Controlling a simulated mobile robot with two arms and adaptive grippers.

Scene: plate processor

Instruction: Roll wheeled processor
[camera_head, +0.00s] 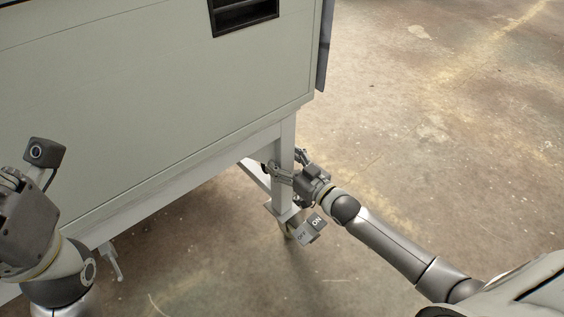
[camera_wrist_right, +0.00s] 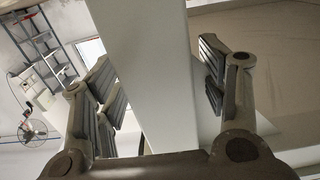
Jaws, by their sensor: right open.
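The processor (camera_head: 140,110) is a large pale grey-green box on legs in the head view, filling the upper left. A caster with an ON/OFF brake pedal (camera_head: 308,231) is under its near right leg (camera_head: 287,150). My right gripper (camera_head: 287,164) is open at that leg. In the right wrist view the leg (camera_wrist_right: 150,70) stands between the two open fingers of the right gripper (camera_wrist_right: 160,85); a gap shows beside the right finger. My left arm is at the left edge of the head view; its fingertips are out of sight.
A dark slot (camera_head: 244,14) is in the processor's front panel. Another wheel fitting (camera_head: 111,262) shows under the lower left edge. The concrete floor (camera_head: 440,120) to the right is bare. In the right wrist view, a shelf rack (camera_wrist_right: 45,45) and a fan (camera_wrist_right: 32,128) appear in the background.

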